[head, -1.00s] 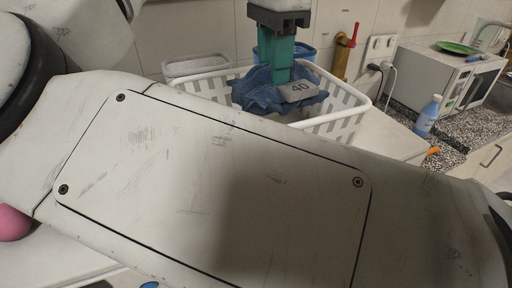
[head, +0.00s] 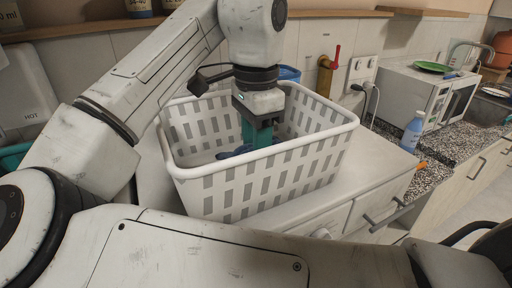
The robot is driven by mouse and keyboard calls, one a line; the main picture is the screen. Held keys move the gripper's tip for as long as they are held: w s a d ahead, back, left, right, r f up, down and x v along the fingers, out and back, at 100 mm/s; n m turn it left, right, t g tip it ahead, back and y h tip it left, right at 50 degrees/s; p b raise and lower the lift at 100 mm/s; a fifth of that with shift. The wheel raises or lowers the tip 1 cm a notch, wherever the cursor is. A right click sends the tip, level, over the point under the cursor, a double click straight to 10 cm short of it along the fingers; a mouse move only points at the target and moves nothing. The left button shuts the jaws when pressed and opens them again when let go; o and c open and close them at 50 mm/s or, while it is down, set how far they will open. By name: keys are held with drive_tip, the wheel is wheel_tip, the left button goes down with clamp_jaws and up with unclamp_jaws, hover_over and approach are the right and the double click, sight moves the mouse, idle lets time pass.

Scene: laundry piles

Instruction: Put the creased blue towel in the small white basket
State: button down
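My gripper (head: 258,136) points straight down into the large white slatted basket (head: 265,187), its green fingers below the rim. A bit of blue cloth (head: 236,152) shows inside this basket beside the fingertips. Most of the cloth is hidden by the basket's front wall and my gripper, so I cannot tell whether it is creased. I also cannot tell whether the fingers are closed on it. No smaller white basket can be made out clearly; my arm covers much of the area behind the large one.
A blue container (head: 288,74) stands behind the large basket. A blue bottle (head: 412,132) and a white microwave (head: 432,92) with a green plate (head: 434,67) are on the right. The white counter (head: 380,160) right of the basket is clear.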

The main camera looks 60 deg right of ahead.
drive_tip(key=shift+f, duration=0.75)
drive_tip(key=c, duration=0.8)
unclamp_jaws()
drive_tip(key=shift+f, duration=0.15)
wheel_tip(320, 180, up, 12)
drive_tip(key=shift+r, duration=0.2)
